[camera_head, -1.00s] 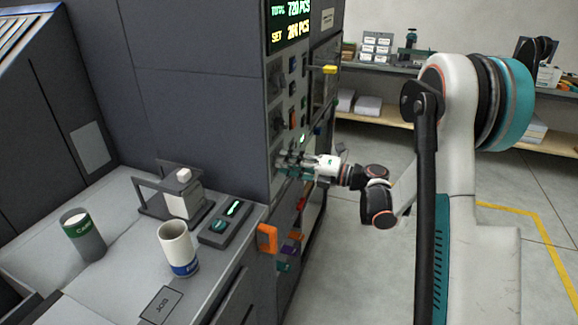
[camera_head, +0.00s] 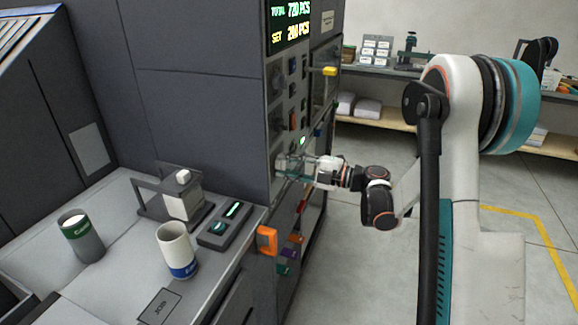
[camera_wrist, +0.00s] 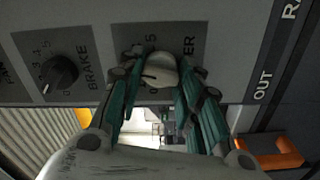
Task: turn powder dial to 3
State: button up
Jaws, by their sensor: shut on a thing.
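The powder dial (camera_wrist: 160,66) is a pale knob on a dark plate in the wrist view. Its label is mostly covered, with only "ER" and a 5 of the scale readable, so I cannot tell which number it points to. My gripper (camera_wrist: 157,80) has its teal fingers on both sides of the knob and is shut on it. In the head view my gripper (camera_head: 292,167) is at the side panel of the dark machine (camera_head: 190,85), and its fingers hide the dial there.
A black brake dial (camera_wrist: 60,72) sits left of the powder dial in the wrist view. An orange part (camera_wrist: 272,152) is at lower right. In the head view an orange block (camera_head: 267,240) juts out below my gripper. Cups (camera_head: 177,250) stand on the counter.

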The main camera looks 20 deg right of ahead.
dwell(0.3)
jog(key=o, duration=1.1)
jog(key=v, duration=1.2)
